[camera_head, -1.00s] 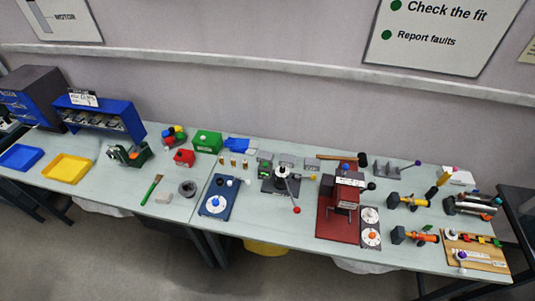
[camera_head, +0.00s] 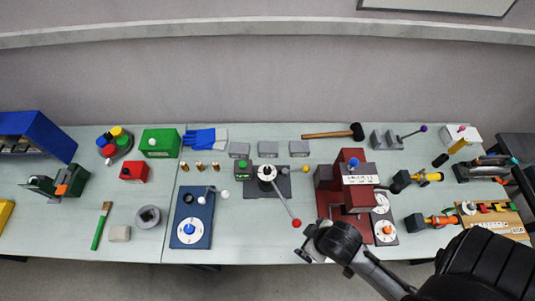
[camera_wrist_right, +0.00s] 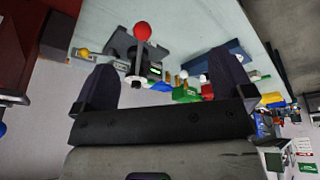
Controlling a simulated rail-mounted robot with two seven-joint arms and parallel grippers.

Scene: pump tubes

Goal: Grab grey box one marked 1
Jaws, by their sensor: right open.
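Three small grey boxes stand in a row at the back of the table in the head view: a left one (camera_head: 239,150), a middle one (camera_head: 268,149) and a right one (camera_head: 299,148). Their markings are too small to read, so I cannot tell which bears the 1. My right gripper's fingers are spread and empty in the right wrist view (camera_wrist_right: 165,78), with the red-knobbed lever device (camera_wrist_right: 140,55) beyond them. In the head view my right arm comes in from the lower right and ends near the table's front edge, apart from the boxes. My left gripper is not in view.
The lever device (camera_head: 268,173) stands just in front of the boxes, its red-knobbed lever (camera_head: 288,210) reaching forward. A dark red press (camera_head: 357,190) stands to the right, a blue dial base (camera_head: 193,220) to the left. A mallet (camera_head: 335,133) lies behind. The table front between base and press is clear.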

